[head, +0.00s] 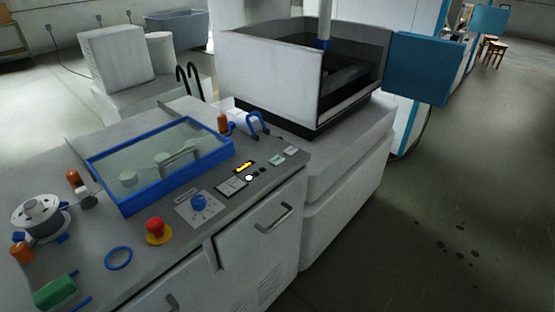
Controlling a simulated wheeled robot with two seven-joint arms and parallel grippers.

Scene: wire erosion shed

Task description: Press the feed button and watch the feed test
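Neither of my grippers is in view. On the grey console top (215,235), a white round button (249,178) and a smaller dark one (262,174) sit side by side near the front edge. Which of them is the feed button I cannot tell; labels are too small to read. A small display (244,166) with orange marks lies just behind them. A red mushroom button (155,227) on a yellow base is further left. A blue-framed clear cover (160,160) with a handle looks closed.
A wire spool (40,217), a blue ring (118,258) and a green block (55,292) are on the console's left part. A grey machine tank (270,72) stands behind, with a blue panel (432,67). Floor to the right is open, with dark spots.

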